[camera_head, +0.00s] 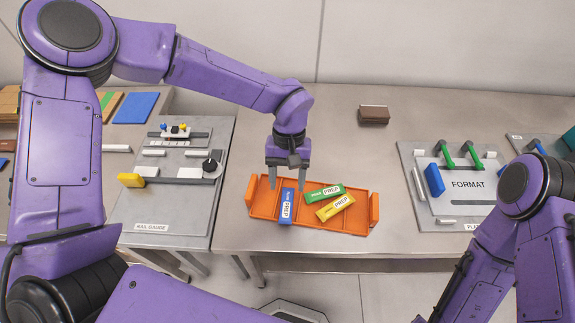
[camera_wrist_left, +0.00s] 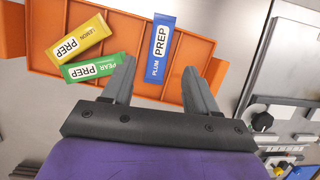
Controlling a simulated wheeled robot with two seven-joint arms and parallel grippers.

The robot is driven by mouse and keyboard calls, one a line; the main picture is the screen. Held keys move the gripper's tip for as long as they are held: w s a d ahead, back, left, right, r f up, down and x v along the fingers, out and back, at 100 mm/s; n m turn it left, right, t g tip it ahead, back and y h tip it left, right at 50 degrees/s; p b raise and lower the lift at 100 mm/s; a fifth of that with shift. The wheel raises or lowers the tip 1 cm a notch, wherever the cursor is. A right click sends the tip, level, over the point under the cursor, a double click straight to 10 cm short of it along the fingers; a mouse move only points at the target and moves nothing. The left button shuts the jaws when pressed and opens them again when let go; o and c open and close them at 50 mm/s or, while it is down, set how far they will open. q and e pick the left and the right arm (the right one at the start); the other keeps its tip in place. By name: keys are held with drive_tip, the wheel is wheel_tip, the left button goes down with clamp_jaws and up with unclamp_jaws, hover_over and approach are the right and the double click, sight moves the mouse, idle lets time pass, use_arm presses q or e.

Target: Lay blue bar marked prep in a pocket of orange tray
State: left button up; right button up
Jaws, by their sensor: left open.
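The blue bar (camera_head: 286,210), labelled PLUM PREP, lies in the orange tray (camera_head: 356,228), left of its middle in the head view. It also shows in the left wrist view (camera_wrist_left: 154,68), lying lengthwise along a pocket. My left gripper (camera_head: 287,187) is open above the tray, its fingers on either side of the blue bar and apart from it in the left wrist view (camera_wrist_left: 170,72). I cannot tell whether the bar lies fully flat. My right arm shows at the right, but its gripper is out of view.
A green PREP bar (camera_head: 316,195) and a yellow PREP bar (camera_head: 330,209) lie askew in the tray, right of the blue bar. A rail gauge plate (camera_head: 165,229) stands left, a FORMAT plate (camera_head: 470,208) right. A brown block (camera_head: 374,115) sits behind.

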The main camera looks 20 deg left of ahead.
use_arm(q)
drive_tip(key=v, duration=0.6)
